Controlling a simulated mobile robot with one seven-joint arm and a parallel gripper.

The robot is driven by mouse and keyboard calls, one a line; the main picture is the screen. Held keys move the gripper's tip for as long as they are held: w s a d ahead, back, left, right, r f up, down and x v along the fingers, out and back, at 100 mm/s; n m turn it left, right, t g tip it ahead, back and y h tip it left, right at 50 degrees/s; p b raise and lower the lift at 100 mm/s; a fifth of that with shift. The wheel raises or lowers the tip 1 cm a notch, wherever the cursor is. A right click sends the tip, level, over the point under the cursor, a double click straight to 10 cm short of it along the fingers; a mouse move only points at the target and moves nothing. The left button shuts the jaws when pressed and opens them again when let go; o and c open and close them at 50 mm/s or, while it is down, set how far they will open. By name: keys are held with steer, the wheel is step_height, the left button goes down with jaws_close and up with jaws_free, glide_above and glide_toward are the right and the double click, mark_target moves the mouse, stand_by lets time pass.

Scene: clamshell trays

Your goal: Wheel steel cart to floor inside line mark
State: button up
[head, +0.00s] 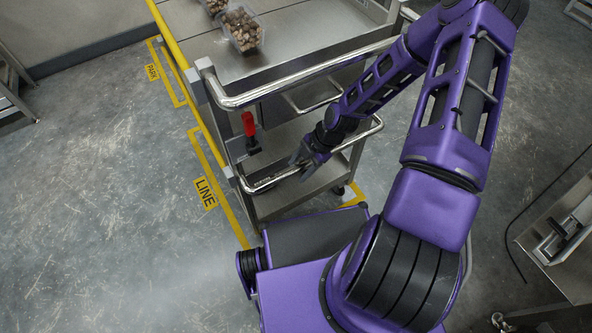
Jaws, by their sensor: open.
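The steel cart (283,49) stands at the upper middle of the head view, with a flat top, a curved push rail (300,84) and lower shelves (300,196). A yellow floor mark labelled LINE (205,193) runs along its left; a yellow corner (353,194) shows at its right. The cart's near end appears between these marks; its far wheels are hidden. My gripper (301,163) is open beside the lower bar (268,182) at the cart's near end. I cannot tell whether it touches the bar.
Clear trays of brown pieces (242,30) sit on the cart top. A red-handled part (250,126) is on its near end. A PARK floor mark (153,72) lies farther left. Grey floor (100,200) is clear at left. A steel bench (560,245) stands at right, near a dark cable (512,225).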

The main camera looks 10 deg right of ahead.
steer(key=p+v, duration=0.1)
steer(key=v, duration=0.8)
steer(key=shift+p, duration=0.35)
steer(key=shift+d+r, duration=0.1)
steer(key=shift+d, duration=0.05)
